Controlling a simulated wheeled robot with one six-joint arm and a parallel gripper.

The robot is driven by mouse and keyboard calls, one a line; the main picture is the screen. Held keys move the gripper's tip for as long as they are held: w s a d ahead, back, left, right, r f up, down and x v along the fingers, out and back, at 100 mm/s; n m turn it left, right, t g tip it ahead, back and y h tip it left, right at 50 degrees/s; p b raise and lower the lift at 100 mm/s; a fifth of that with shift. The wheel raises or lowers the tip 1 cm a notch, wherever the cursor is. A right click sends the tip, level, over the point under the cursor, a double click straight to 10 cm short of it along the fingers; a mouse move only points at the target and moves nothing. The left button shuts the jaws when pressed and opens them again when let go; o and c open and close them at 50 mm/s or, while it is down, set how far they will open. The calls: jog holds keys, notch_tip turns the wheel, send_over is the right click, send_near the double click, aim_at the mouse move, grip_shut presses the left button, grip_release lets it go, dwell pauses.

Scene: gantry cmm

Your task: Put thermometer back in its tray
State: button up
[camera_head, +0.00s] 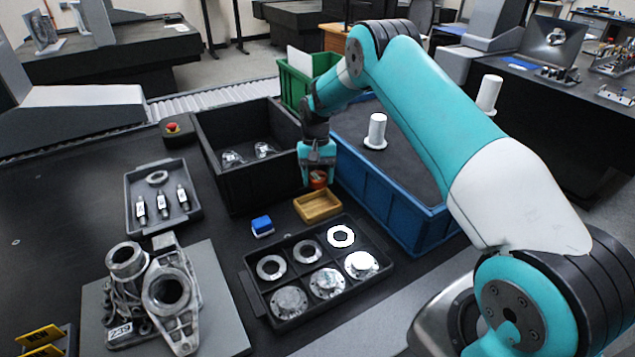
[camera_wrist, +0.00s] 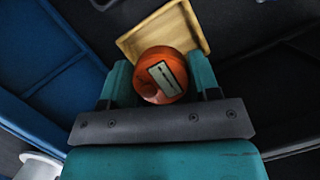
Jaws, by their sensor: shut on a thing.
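The thermometer, an orange round body with a pale rectangular display (camera_wrist: 165,77), sits between the teal fingers of my gripper (camera_wrist: 163,85) in the wrist view. In the head view the thermometer (camera_head: 318,180) shows orange under my gripper (camera_head: 317,172), which is shut on it. The small tan wooden tray (camera_head: 317,206) lies on the dark table just in front of my gripper. In the wrist view the tray (camera_wrist: 158,37) appears just beyond the thermometer and looks empty where visible. Part of it is hidden behind the thermometer. I cannot tell how high the thermometer is above the table.
A black bin (camera_head: 237,185) stands left of my gripper and a blue crate (camera_head: 375,192) right. A divided tray of metal parts (camera_head: 249,287) and a blue block (camera_head: 262,226) lie nearby. A grey tray (camera_head: 139,228) and a metal casting (camera_head: 168,290) are left.

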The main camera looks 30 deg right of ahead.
jog(key=shift+f+b, duration=2.55)
jog(key=shift+f, duration=1.2)
jog(key=o, duration=1.1)
jog(key=shift+r, duration=0.15)
jog(key=shift+r+p, duration=2.45)
jog(key=shift+r, duration=0.95)
